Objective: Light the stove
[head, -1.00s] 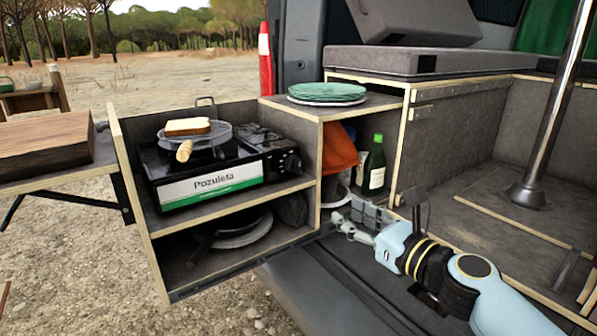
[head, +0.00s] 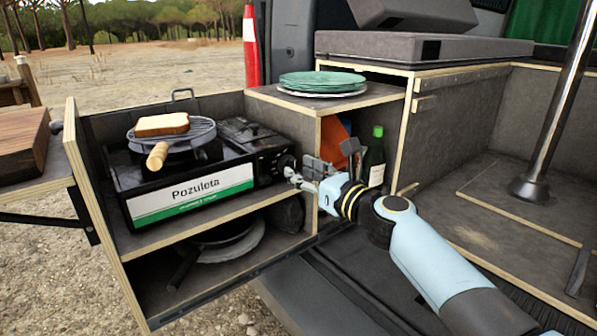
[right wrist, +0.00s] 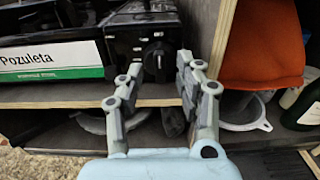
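The black camping stove (head: 130,190) with a "Pozuleta" label stands on the upper shelf of the pull-out kitchen box. Its round control knob (right wrist: 157,60) is at the right end of its front, and also shows in the head view (head: 285,162). My right gripper (head: 298,175) is open and empty, close in front of the knob. In the right wrist view its fingertips (right wrist: 159,72) lie left and right of the knob; I cannot tell whether they touch it. Bread (head: 162,125) lies on a round, wooden-handled grill (head: 194,137) over the burner. No flame is visible. My left gripper is out of view.
Green and white plates (head: 322,84) sit on the box top. A green bottle (head: 374,158), an orange item (right wrist: 262,45) and a white funnel-like piece (right wrist: 243,115) occupy the compartment right of the stove. Pans (head: 225,245) lie on the lower shelf. A metal pole (head: 550,105) stands right.

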